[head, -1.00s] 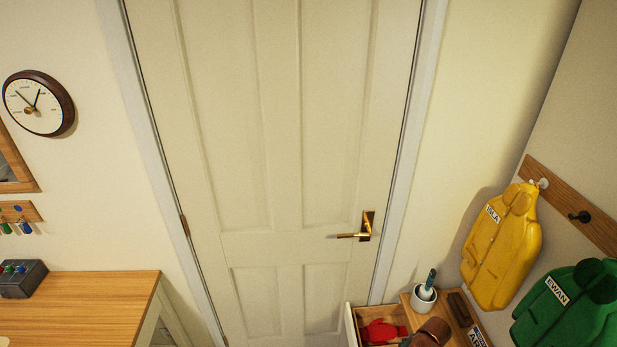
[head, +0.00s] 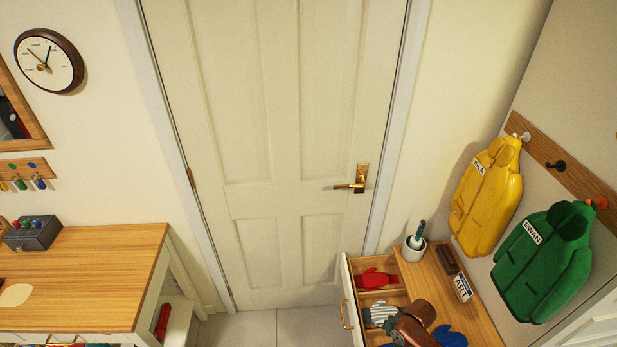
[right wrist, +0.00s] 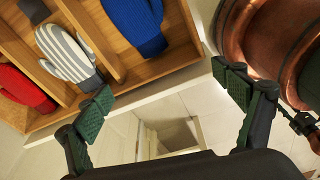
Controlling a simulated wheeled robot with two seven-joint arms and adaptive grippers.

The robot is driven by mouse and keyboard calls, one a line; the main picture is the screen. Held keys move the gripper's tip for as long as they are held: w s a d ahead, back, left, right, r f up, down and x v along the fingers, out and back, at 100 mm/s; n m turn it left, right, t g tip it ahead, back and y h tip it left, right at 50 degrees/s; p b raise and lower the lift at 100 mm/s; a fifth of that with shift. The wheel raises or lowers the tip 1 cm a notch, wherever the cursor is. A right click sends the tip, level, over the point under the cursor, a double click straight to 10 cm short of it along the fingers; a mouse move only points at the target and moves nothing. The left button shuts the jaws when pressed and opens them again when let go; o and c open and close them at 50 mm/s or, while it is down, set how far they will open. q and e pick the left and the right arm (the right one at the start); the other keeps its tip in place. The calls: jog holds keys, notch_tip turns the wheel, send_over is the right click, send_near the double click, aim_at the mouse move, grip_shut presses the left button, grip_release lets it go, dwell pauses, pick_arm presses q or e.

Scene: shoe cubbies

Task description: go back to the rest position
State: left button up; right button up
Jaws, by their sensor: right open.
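My right gripper (right wrist: 165,98) is open and empty in the right wrist view, with its two ridged fingers spread wide. Behind the fingers is an open drawer (right wrist: 150,83) with a red mitten (right wrist: 22,87), a striped grey and white mitten (right wrist: 65,52) and a blue mitten (right wrist: 135,22) in its compartments. In the head view a copper-brown part of my own arm lies over the drawer (head: 347,290) and hides some of it. The left gripper is in neither view.
A closed cream door (head: 270,120) with a brass handle stands ahead. A wooden-topped table (head: 90,270) is at left. At right, a yellow jacket (head: 487,195) and a green jacket (head: 545,260) hang above a bench with a white pot (head: 413,250). Floor before the door is clear.

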jog(key=s+a+r+m+t, duration=0.2)
jog(key=s+a+m, duration=0.3)
jog(key=s, duration=0.4)
jog(key=s+d+r+m+h, duration=0.2)
jog(key=s+d+r+m, duration=0.2)
jog(key=s+d+m, duration=0.25)
jog(key=s+d+r+m+h, duration=0.1)
jog(key=s+d+r+m, duration=0.2)
jog(key=s+d+m, duration=0.35)
jog(key=s+a+f+n, duration=0.1)
jog(key=s+f, duration=0.1)
jog(key=f, duration=1.2)
jog(key=s+f+n, duration=0.1)
jog(key=s+f, duration=0.1)
jog(key=f, duration=1.2)
jog(key=s+f+g, duration=0.1)
jog(key=s+f, duration=1.7)
jog(key=s, duration=0.2)
jog(key=shift+f+n+g+y, duration=0.3)
jog(key=shift+n+g+y, duration=0.1)
